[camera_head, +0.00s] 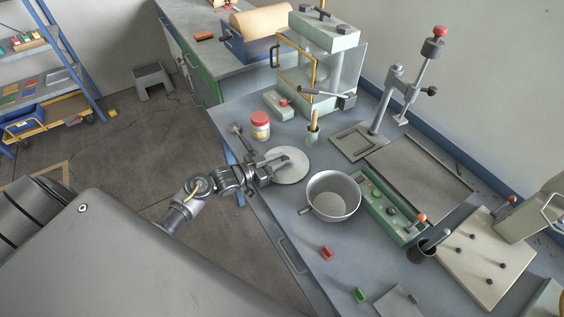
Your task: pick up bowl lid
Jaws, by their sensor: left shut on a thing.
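The bowl lid (291,168) is a pale round disc near the left edge of the bench. My left gripper (277,163) is shut on the near-left part of the lid. I cannot tell whether the lid touches the bench. The metal bowl (334,196) stands open and upright on the bench, to the right of and nearer than the lid. My right gripper is not in view.
A jar with a red lid (260,125) stands behind the bowl lid. A green control box (390,207) lies just right of the bowl. Small red (326,253) and green (360,295) pieces lie in front. A glass-sided cabinet (318,62) stands farther back.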

